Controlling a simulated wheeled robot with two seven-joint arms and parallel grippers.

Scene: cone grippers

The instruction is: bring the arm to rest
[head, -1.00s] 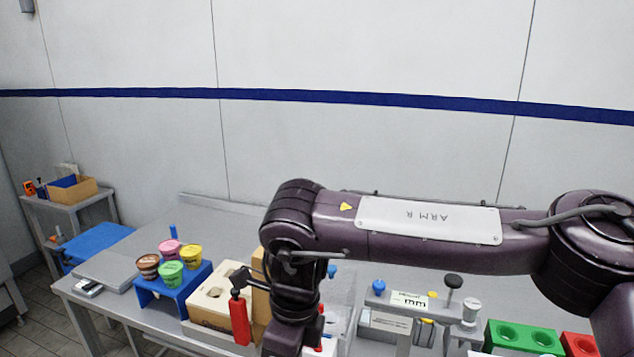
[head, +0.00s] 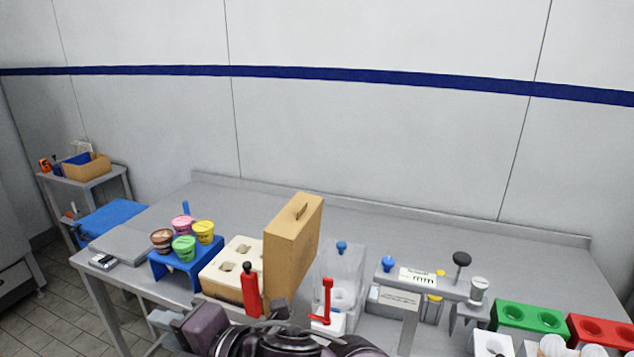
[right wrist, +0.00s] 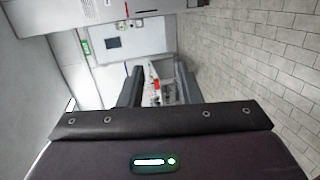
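My right arm shows only at the bottom edge of the head view, with its dark purple hand and wrist low in front of the bench. The right gripper (head: 170,328) is at the bottom left of that arm, partly cut off by the frame. In the right wrist view its two dark fingers (right wrist: 157,88) stand apart with nothing seen between them, so it is open. My left arm and gripper are in neither view.
A grey bench (head: 390,222) holds cone cups on a blue stand (head: 182,268), a tan case (head: 292,245), a red bottle (head: 250,290), a clear box (head: 343,265) and a green holder (head: 530,317). Tiled floor (right wrist: 265,60) and a far wall show in the right wrist view.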

